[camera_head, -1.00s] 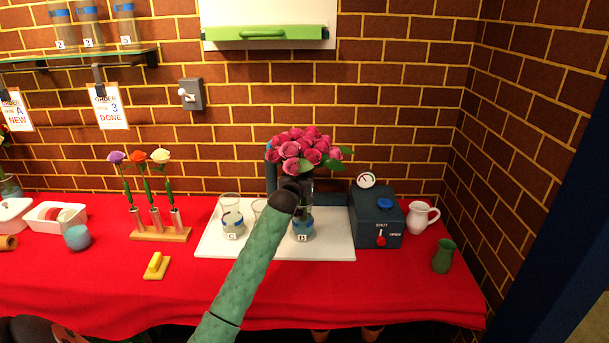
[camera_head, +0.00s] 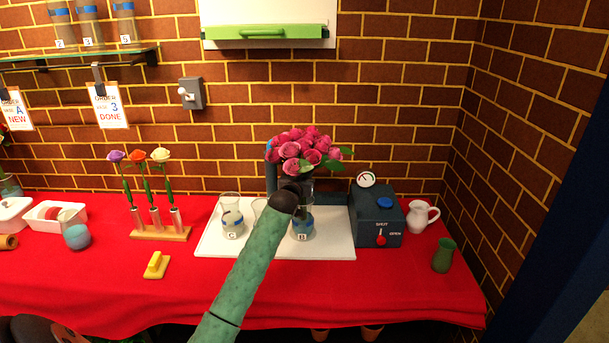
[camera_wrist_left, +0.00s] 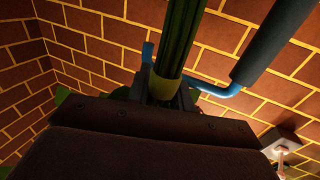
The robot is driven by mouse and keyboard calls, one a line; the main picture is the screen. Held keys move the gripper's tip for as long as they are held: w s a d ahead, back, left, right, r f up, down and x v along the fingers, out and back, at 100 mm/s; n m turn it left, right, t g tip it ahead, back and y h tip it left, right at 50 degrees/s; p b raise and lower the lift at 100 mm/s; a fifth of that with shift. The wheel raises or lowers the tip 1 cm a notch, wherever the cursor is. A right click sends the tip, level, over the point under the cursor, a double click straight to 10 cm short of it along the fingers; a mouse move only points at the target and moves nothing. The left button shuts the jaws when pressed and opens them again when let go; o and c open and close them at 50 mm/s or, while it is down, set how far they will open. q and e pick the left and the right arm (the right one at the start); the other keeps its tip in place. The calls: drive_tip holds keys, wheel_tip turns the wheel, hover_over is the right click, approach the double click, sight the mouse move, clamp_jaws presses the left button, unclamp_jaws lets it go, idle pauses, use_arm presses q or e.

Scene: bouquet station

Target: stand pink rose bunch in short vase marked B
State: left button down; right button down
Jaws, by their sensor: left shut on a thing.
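The pink rose bunch (camera_head: 304,150) is upright above the white tray, in front of the brick wall. Short vase B (camera_head: 302,230), clear with a blue lower part, stands on the tray directly below the bunch. My left gripper (camera_head: 297,190) is shut on the bunch's stems, mostly hidden behind my green arm. In the left wrist view the green stems (camera_wrist_left: 180,40) rise upright from between the jaws (camera_wrist_left: 165,95). The lower stem ends are hard to make out, so I cannot tell how far they reach into vase B. My right gripper is not in view.
Vase C (camera_head: 231,218) and a mostly hidden glass (camera_head: 258,206) share the white tray (camera_head: 218,249). A dark box (camera_head: 376,218) with a red lever stands right of it, then a white jug (camera_head: 421,216) and green vase (camera_head: 443,256). A flower rack (camera_head: 160,234) stands left.

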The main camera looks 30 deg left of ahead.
use_arm(q)
drive_tip(key=shift+f, duration=0.25)
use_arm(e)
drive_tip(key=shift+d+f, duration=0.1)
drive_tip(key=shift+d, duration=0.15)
use_arm(q)
drive_tip(key=c, duration=1.1)
unclamp_jaws()
drive_tip(key=shift+c, duration=0.2)
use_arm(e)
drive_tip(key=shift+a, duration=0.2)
use_arm(q)
drive_tip(key=shift+s+f, duration=0.15)
drive_tip(key=b+v, duration=0.2)
drive_tip(key=v, duration=0.5)
drive_tip(key=shift+s, duration=0.25)
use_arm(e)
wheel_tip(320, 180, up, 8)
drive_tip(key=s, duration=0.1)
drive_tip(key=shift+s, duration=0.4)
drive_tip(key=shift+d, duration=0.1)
